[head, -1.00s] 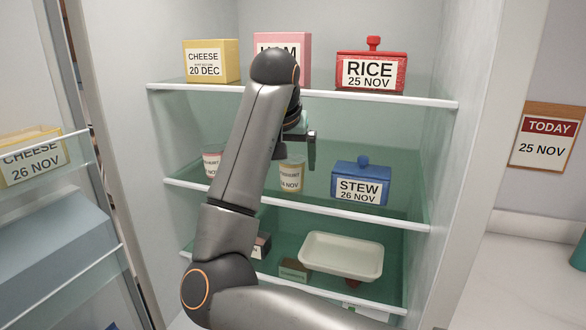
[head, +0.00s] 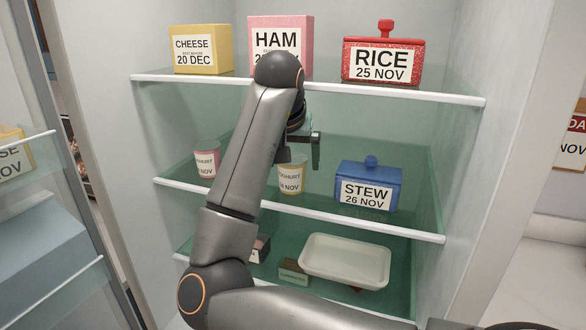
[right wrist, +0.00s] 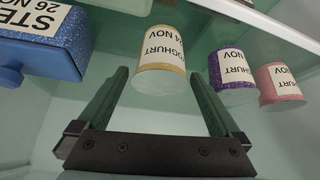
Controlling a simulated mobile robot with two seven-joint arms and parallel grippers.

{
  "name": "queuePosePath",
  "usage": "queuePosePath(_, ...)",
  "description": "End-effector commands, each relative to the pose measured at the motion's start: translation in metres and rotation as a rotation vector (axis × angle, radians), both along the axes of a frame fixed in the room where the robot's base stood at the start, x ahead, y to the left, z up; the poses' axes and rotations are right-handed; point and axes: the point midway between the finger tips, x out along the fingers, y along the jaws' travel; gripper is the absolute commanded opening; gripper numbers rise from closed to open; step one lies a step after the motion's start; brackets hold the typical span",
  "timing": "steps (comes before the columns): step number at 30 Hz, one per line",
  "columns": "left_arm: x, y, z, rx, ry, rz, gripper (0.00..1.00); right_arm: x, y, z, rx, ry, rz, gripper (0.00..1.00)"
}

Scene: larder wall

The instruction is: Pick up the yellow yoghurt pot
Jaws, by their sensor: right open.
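The yellow yoghurt pot (head: 291,179) stands on the middle shelf, partly hidden by my right arm and gripper in the head view. In the right wrist view, which is upside down, the pot (right wrist: 161,48) shows its white label dated in November. My right gripper (head: 306,150) is open and empty in front of the pot. In the right wrist view its two fingers (right wrist: 158,82) point towards the pot, one on each side of its line. The pot looks just beyond the fingertips; I cannot tell the exact gap. My left gripper is not in view.
A purple yoghurt pot (right wrist: 231,70) and a pink one (right wrist: 279,82) stand beside it; a blue stew box (head: 368,187) is on the other side. The upper shelf (head: 225,81) holds cheese, ham and rice. A white tray (head: 345,262) is below. The open door is at left.

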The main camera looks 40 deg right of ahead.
Motion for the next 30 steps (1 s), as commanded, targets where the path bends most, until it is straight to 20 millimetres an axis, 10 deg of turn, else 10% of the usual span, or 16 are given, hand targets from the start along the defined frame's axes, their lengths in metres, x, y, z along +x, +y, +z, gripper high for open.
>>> queuePosePath(8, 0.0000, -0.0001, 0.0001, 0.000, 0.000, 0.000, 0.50, -0.0001, -0.0001, -0.0028, -0.001, -0.001, 0.000, 0.99)
queuePosePath(30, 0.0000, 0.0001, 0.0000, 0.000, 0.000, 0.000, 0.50, -0.0001, -0.0003, -0.0024, 0.000, -0.001, -0.001, 0.16)
